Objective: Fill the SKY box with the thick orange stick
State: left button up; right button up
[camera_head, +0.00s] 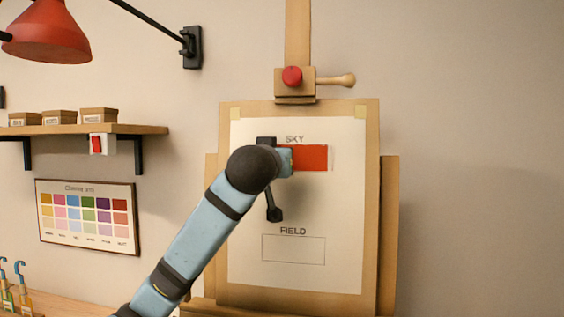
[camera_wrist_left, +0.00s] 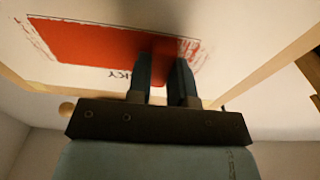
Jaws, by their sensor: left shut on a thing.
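The SKY box (camera_head: 311,158) on the paper (camera_head: 345,220) is largely covered in red colour. In the left wrist view the red patch (camera_wrist_left: 95,45) appears upside down, with ragged, streaky ends beyond the box outline. My left gripper (camera_wrist_left: 167,58) is shut with its fingertips at the paper, over the red area near its right end in that view. In the head view my left arm hides the gripper's fingers and the left part of the box. The FIELD box (camera_head: 293,249) below is blank. My right gripper is out of view.
The paper is taped to a wooden easel board (camera_head: 371,200) with a red-knobbed clamp (camera_head: 292,77) above. At left are a shelf (camera_head: 85,129) with small boxes, a colour chart (camera_head: 87,216) and a red lamp (camera_head: 47,32).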

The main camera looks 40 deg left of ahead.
pick_arm(q)
jog(key=a, duration=0.1)
jog(key=s+a+b, duration=0.1)
jog(key=shift+s+a, duration=0.3)
jog(key=shift+d, duration=0.1)
dwell(0.3)
jog(key=p+v, duration=0.1)
jog(key=v, duration=0.6)
jog(key=shift+r+p, duration=0.35)
jog(key=shift+r, duration=0.1)
jog(key=shift+w, duration=0.1)
